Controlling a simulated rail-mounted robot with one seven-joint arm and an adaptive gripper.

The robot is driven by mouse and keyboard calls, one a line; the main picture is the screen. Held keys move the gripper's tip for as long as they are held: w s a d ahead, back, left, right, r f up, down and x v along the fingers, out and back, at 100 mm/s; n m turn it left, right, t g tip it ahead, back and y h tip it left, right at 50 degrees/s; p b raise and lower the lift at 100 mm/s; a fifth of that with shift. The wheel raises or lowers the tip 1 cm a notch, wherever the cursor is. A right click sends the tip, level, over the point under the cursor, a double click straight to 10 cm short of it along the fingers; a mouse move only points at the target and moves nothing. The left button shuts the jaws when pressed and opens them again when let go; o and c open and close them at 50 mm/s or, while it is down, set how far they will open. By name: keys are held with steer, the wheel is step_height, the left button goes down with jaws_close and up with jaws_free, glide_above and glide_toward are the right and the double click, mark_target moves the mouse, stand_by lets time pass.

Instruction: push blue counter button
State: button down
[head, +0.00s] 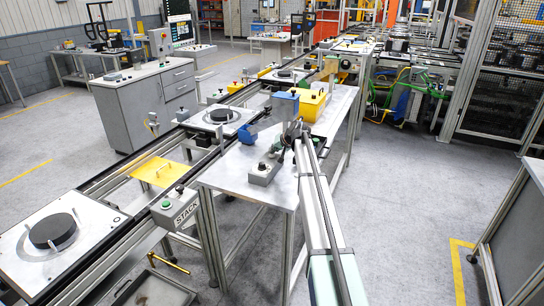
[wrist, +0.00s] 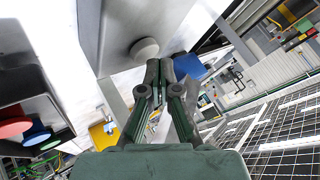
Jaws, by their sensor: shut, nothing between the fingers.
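A blue box-shaped part (head: 286,105) stands on the grey table beside a yellow box. A smaller blue part (head: 247,134) sits at the table's left edge. I cannot tell which of these, if either, bears the counter button. My gripper (head: 294,129) is over the table's right side, just in front of the blue box in the picture. In the wrist view my gripper (wrist: 160,68) is shut and empty. Its tips are close to a pale round knob (wrist: 144,49) on a grey box, with no clear contact. A blue surface (wrist: 188,66) shows just right of the tips, partly hidden.
A grey control box (head: 265,172) with knobs lies on the table (head: 230,172). The yellow box (head: 312,103) stands behind. A conveyor with clutch pallets (head: 60,240) runs along the left. Red (wrist: 14,122) and green (wrist: 37,135) round parts show at the wrist view's left.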

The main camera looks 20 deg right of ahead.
mark_target(273, 155)
steer(key=shift+f, duration=0.1)
steer(key=shift+f+b, duration=0.35)
steer(key=shift+b, duration=0.1)
steer(key=shift+r, duration=0.1)
stand_by(0.4)
steer(key=shift+r, duration=0.45)
steer(key=shift+r+p, duration=0.75)
steer(key=shift+r, duration=2.2)
